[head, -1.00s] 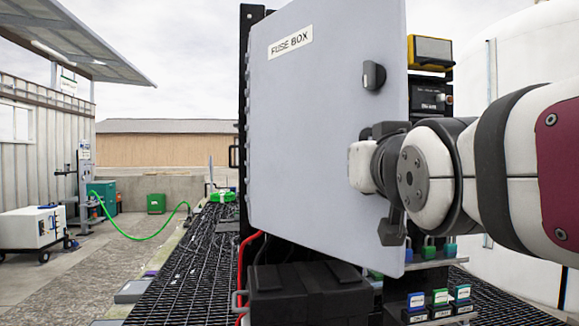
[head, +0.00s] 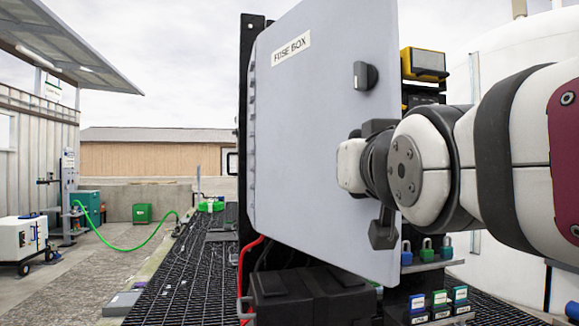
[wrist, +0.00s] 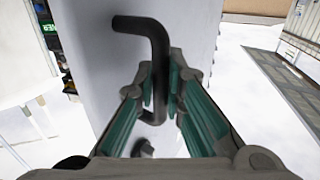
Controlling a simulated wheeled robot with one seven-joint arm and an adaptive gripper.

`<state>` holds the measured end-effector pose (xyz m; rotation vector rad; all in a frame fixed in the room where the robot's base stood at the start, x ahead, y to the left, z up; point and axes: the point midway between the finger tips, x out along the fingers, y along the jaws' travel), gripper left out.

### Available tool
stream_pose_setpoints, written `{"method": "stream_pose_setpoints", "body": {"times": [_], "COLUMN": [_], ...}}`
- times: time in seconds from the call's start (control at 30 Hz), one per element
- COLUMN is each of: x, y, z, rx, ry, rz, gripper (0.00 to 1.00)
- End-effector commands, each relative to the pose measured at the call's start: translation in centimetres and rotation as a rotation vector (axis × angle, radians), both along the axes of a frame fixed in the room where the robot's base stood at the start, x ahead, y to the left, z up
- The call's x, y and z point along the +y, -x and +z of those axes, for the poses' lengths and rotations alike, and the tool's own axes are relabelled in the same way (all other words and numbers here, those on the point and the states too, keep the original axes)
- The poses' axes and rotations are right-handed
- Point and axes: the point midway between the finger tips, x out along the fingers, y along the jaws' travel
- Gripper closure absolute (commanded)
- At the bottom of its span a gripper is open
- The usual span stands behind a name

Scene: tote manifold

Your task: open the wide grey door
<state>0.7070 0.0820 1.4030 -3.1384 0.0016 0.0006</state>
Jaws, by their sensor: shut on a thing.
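The wide grey door (head: 310,130), labelled FUSE BOX, stands upright and at an angle in the middle of the head view. Its right edge stands out toward me, and its left edge is by a black post. A dark knob (head: 365,75) sits high on its face. In the wrist view, my gripper (wrist: 162,88) is shut on the door's bent black handle (wrist: 156,45), which passes between the green-padded fingers. In the head view, my gripper (head: 375,180) is against the door's right part, and my wrist hides the handle.
A black box (head: 310,295) sits below the door, with a red cable (head: 243,270) beside it. A yellow device (head: 423,63) and several small padlocks (head: 427,250) are right of the door. A white tank (head: 505,70) stands behind my arm. Open paving lies left.

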Motion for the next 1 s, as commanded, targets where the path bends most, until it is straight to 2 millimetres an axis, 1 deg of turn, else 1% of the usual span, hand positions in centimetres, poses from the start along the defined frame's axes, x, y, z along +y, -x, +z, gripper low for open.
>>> {"method": "stream_pose_setpoints", "body": {"times": [0.17, 0.2, 0.27, 0.57, 0.67, 0.77, 0.87, 1.0], "x": [0.0, 0.0, 0.0, 0.0, 0.0, 0.1, 0.1, 0.1], "y": [0.0, 0.0, 0.0, 0.0, 0.5, 1.5, 3.2, 6.0], "z": [0.1, 0.1, 0.1, 0.0, 0.1, 0.1, 0.2, 0.2], "rx": [-0.002, -0.002, -0.001, -0.001, -0.002, -0.002, -0.005, -0.007], "ry": [0.003, 0.003, 0.003, 0.001, 0.001, 0.002, 0.002, 0.002], "rz": [0.000, 0.000, 0.000, 0.000, 0.000, 0.001, 0.001, 0.001], "gripper": [1.00, 0.81, 0.69, 0.69, 0.69, 0.69, 0.69, 0.69]}}
